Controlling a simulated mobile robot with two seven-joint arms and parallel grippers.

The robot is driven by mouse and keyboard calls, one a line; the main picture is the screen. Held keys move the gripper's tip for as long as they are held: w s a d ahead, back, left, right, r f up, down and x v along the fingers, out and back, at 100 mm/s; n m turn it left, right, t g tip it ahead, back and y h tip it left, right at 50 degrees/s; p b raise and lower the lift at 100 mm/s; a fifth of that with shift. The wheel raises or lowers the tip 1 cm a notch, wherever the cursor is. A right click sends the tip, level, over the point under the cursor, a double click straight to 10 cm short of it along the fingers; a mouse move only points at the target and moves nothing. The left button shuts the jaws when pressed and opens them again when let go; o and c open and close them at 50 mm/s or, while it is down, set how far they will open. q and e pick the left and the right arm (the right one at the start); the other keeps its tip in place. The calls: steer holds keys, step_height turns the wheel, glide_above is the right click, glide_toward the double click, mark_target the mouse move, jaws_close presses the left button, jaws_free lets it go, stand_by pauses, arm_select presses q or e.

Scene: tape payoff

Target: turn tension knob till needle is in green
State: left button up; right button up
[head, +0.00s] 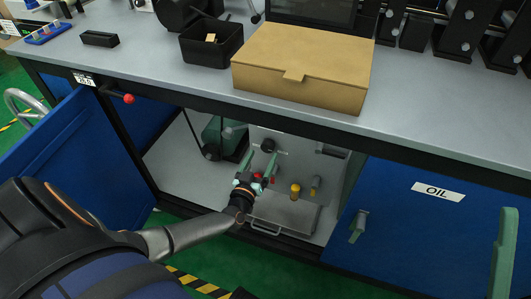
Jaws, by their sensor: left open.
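A black round knob (268,145) sits on the light grey panel (290,150) inside the open cabinet under the bench. I cannot tell for sure that it is the tension knob. My left gripper (259,156) reaches into the cabinet with its green fingers apart, just below and in front of this knob. It looks empty, and I cannot tell whether a finger touches the knob. Small red parts show by the gripper's base. No needle or green zone can be made out; the gripper covers part of the panel.
A yellow knob (295,190) is right of the gripper, above a grey tray (285,212) with a handle. The blue door (75,160) stands open at left; the OIL door (425,220) is at right. A cardboard box (300,75) and black bin (208,50) are on the bench.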

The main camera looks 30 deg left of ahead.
mark_target(266, 149)
arm_select(q)
steer(key=shift+b+x, duration=0.5)
steer(key=shift+x, duration=1.4)
arm_select(e)
steer(key=shift+w+f+m, duration=0.15)
steer(key=shift+f+m, duration=0.15)
steer(key=shift+f, duration=0.6)
arm_select(q)
jaws_close()
steer(key=n+b, duration=0.1)
steer(key=n, duration=0.3)
steer(key=shift+f, duration=0.1)
steer(key=shift+n+b, duration=0.3)
steer(key=shift+n, duration=1.5)
arm_select(e)
steer(key=shift+a+f, duration=0.1)
steer(key=shift+f, duration=0.75)
